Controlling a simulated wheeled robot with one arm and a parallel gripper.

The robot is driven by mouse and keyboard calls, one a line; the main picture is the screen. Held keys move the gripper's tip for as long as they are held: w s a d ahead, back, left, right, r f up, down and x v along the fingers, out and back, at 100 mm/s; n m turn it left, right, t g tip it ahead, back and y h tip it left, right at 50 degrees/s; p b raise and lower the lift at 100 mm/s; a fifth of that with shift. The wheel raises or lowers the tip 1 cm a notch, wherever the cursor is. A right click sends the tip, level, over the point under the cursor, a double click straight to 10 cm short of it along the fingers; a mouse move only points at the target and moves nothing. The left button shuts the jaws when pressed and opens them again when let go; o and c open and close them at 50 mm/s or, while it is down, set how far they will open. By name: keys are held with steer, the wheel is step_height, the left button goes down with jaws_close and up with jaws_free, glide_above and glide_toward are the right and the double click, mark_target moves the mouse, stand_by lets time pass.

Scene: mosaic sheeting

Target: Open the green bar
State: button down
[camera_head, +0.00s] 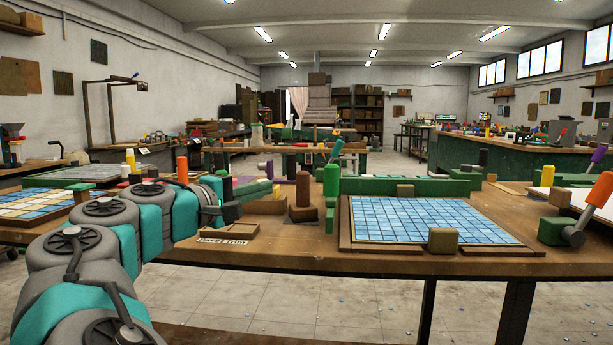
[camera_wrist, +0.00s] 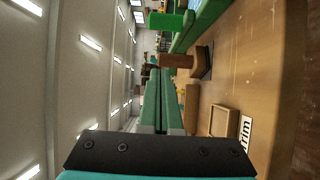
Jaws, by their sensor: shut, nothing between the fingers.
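A long green bar (camera_head: 415,186) lies along the back edge of the blue tile sheet (camera_head: 420,218) on the wooden bench. An upright green cylinder (camera_head: 331,180) stands at its left end on a green block (camera_head: 329,214). In the wrist view, turned on its side, the cylinder (camera_wrist: 166,20) and part of the green bar (camera_wrist: 207,24) show at the top. My gripper (camera_head: 272,189) reaches in from the left, above the bench and apart from the bar. Its green fingers (camera_wrist: 160,75) are together and empty.
A brown post (camera_head: 302,192) stands between my gripper and the green cylinder; it also shows in the wrist view (camera_wrist: 178,61). A shallow wooden tray (camera_head: 229,230) lies below my gripper. The air above the tiles is clear.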

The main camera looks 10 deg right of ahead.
mark_target(333, 183)
steer(key=s+d+p+x, duration=0.1)
steer(key=s+d+x, duration=0.1)
steer(key=x, duration=1)
steer(key=shift+w+d, duration=0.2)
steer(key=shift+d, duration=0.1)
